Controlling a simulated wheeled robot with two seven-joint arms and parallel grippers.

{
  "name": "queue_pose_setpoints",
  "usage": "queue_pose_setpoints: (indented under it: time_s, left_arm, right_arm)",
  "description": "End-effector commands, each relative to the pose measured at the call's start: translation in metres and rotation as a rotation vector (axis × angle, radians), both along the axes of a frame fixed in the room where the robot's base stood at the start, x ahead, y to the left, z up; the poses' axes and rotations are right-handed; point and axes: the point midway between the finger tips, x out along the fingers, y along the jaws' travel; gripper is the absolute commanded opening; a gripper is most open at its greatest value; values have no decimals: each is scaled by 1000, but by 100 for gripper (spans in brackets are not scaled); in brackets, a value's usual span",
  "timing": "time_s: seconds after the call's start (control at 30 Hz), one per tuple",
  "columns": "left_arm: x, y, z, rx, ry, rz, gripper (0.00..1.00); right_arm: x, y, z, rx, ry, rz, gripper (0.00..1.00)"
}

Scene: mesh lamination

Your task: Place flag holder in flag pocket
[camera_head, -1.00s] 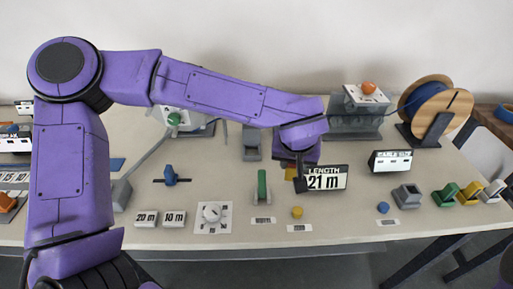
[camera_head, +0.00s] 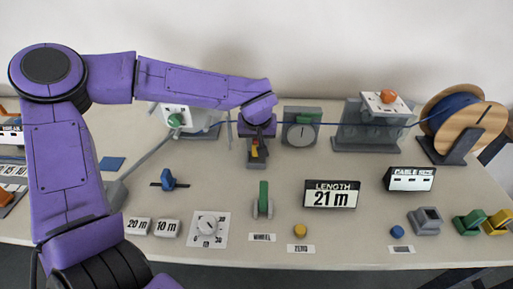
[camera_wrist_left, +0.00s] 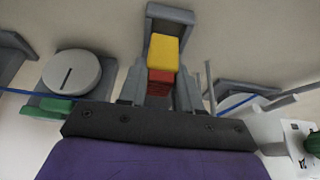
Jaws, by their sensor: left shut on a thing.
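My left gripper (camera_head: 256,141) is shut on the flag holder (camera_head: 258,150), a small yellow block with a red part. In the left wrist view the yellow top (camera_wrist_left: 163,52) of the holder stands out beyond the grey fingers, with the red part between them. The grey flag pocket (camera_head: 257,165) is at the back middle of the table, right at the holder. In the wrist view the pocket's grey frame (camera_wrist_left: 169,15) shows just beyond the yellow end. I cannot tell whether the holder is inside the pocket or just over it. My right gripper is out of view.
A blue cable (camera_head: 345,124) runs from the wooden spool (camera_head: 467,118) past the round gauge (camera_head: 301,134), close by my left gripper. The length display (camera_head: 331,194) reads 21 m. A green-handled lever (camera_head: 263,198) stands in front of the pocket. Table between these is clear.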

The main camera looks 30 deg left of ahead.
Motion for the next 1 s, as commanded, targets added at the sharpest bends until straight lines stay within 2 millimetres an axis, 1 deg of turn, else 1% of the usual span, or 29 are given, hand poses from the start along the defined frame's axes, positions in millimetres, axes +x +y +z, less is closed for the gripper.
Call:
queue_pose_setpoints:
  time_s: [0.07, 0.1, 0.2, 0.27, 0.57, 0.6, 0.67, 0.7, 1.0]
  left_arm:
    - [2, 7, -10, 0, 3, 2, 3]
    - [2, 7, -19, 1, 5, 0, 3]
    - [2, 6, -36, 1, 4, 1, 3]
    - [2, 6, -39, 1, 2, -1, 3]
    - [2, 6, -41, 0, 1, 0, 3]
    - [2, 6, -42, 0, 1, 1, 37]
    - [2, 6, -42, 0, 1, 1, 56]
    - [2, 6, -42, 0, 1, 1, 59]
    - [3, 6, -39, 1, -1, 0, 59]
  right_arm:
    - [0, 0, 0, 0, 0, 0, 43]
    - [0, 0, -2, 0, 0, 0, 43]
    - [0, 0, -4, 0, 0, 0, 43]
    - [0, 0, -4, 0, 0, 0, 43]
    - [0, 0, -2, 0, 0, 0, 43]
    - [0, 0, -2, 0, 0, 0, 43]
    - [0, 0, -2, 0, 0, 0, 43]
    - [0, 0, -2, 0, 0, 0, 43]
    - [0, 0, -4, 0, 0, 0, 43]
